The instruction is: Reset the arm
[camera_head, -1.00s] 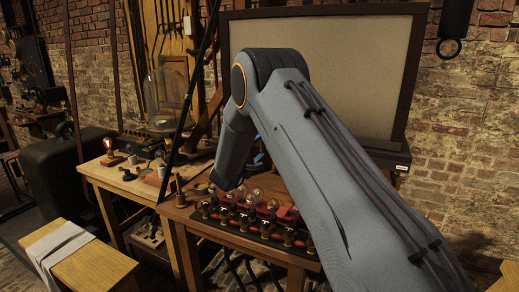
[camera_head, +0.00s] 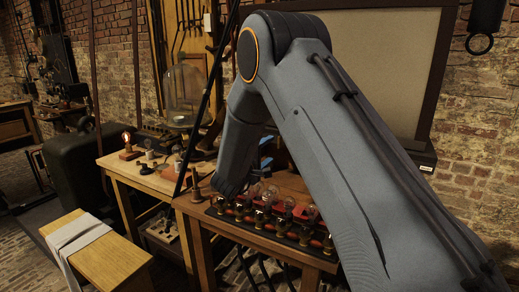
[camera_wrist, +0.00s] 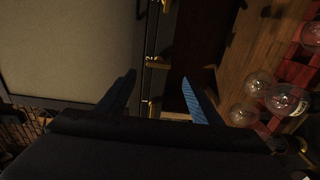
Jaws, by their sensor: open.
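My gripper shows in the wrist view (camera_wrist: 158,92), with its two blue-padded fingers spread apart and nothing between them. In the head view my arm bends down over the table, and the fingers are mostly hidden behind it. The row of glass battery jars or bulbs (camera_head: 271,196) stands on a dark and red rack (camera_head: 262,222) on the wooden table (camera_head: 214,222), just right of and below my wrist. In the wrist view the glass bulbs (camera_wrist: 288,99) are at the right, apart from the fingers.
A framed pale board (camera_head: 385,65) stands behind the table. A second table (camera_head: 150,182) at left holds a glass bell jar (camera_head: 184,95) and a lit bulb (camera_head: 127,138). A wooden bench with a white cloth (camera_head: 78,235) is at front left. Brick walls enclose the place.

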